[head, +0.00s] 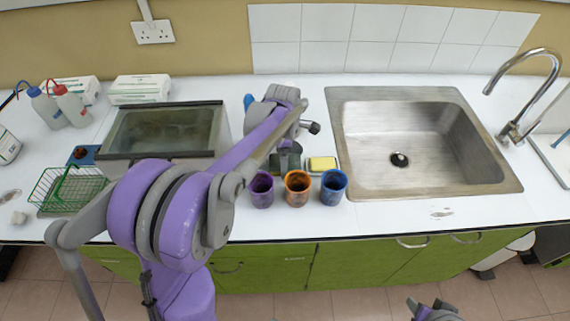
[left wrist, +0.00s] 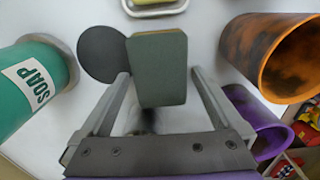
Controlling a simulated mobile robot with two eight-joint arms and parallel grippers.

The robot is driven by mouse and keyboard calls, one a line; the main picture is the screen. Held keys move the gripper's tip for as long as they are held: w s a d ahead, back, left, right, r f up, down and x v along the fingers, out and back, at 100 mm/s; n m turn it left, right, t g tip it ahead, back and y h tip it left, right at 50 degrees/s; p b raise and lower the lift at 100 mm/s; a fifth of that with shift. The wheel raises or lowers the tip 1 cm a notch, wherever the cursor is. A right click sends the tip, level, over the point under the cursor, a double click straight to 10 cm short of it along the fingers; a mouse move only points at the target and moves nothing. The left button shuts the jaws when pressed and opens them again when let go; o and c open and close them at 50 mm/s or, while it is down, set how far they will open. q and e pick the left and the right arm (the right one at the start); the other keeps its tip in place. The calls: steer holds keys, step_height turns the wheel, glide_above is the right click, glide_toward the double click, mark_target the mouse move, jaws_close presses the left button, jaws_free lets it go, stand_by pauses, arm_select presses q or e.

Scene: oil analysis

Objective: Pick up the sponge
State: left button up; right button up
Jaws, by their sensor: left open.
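A block that looks like the sponge shows in the left wrist view (left wrist: 160,75), with a dark grey-green face and a thin brownish-yellow edge. It lies between the two fingers of my left gripper (left wrist: 163,88), which is open, with a gap visible at each side. In the head view my left gripper (head: 289,148) is over the counter, left of the sink and behind the cups; the arm partly hides this spot. My right gripper (head: 434,311) shows only in part at the bottom edge, away from the counter; its jaws are unclear.
A purple cup (head: 261,190), an orange cup (head: 297,188) and a blue cup (head: 333,187) stand in front. A yellow block (head: 322,163) sits in a pale dish. A teal soap bottle (left wrist: 30,85) and a black disc (left wrist: 101,53) are nearby. The sink (head: 370,180) is right.

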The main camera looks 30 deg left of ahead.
arm_select(q)
steer(key=shift+f, duration=0.15)
steer(key=c, duration=1.3)
step_height(320, 180, up, 10)
steer(key=shift+r, duration=0.1)
steer(key=o, duration=0.7)
steer(key=c, duration=0.4)
steer(key=shift+s, duration=0.1)
steer(key=shift+c, duration=0.2)
